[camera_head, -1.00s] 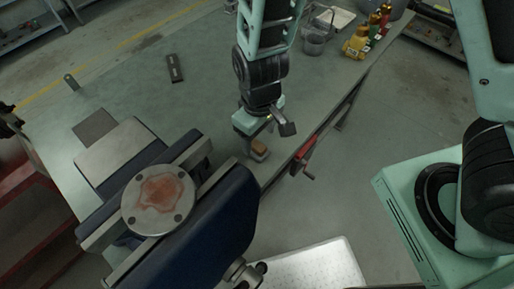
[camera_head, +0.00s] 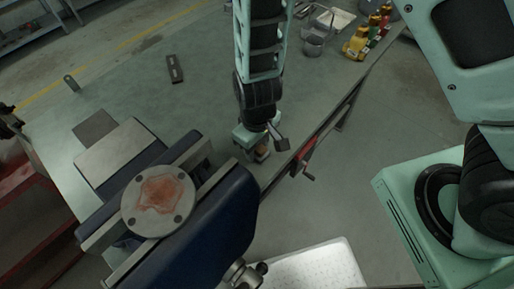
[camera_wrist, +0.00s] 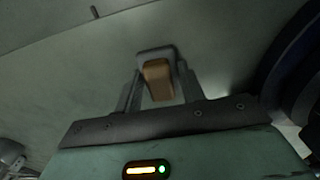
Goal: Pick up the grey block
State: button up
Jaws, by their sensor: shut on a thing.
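My gripper (camera_head: 261,152) is low over the workbench near its right edge, beside the blue vise. Its two fingers (camera_wrist: 159,82) are shut on a small block. In the wrist view this grey block (camera_wrist: 155,54) shows a grey end and a brown-orange face between the fingers. In the head view only a small brown and grey bit of it shows under the gripper, and the rest is hidden. I cannot tell whether it touches the bench top.
The blue vise (camera_head: 215,235) with a round rusty flange (camera_head: 158,201) stands close to the left. A dark bar (camera_head: 175,69) lies farther back. Yellow, green and red valves (camera_head: 356,44) and a clear container (camera_head: 313,41) are at the far right. The middle bench is clear.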

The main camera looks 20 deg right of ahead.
notch_tip(320, 180, up, 10)
jog(key=shift+r+p, duration=0.1)
jog(key=shift+p, duration=0.4)
jog(key=shift+o, duration=0.7)
jog(key=shift+d, duration=0.1)
jog(key=shift+c, duration=0.2)
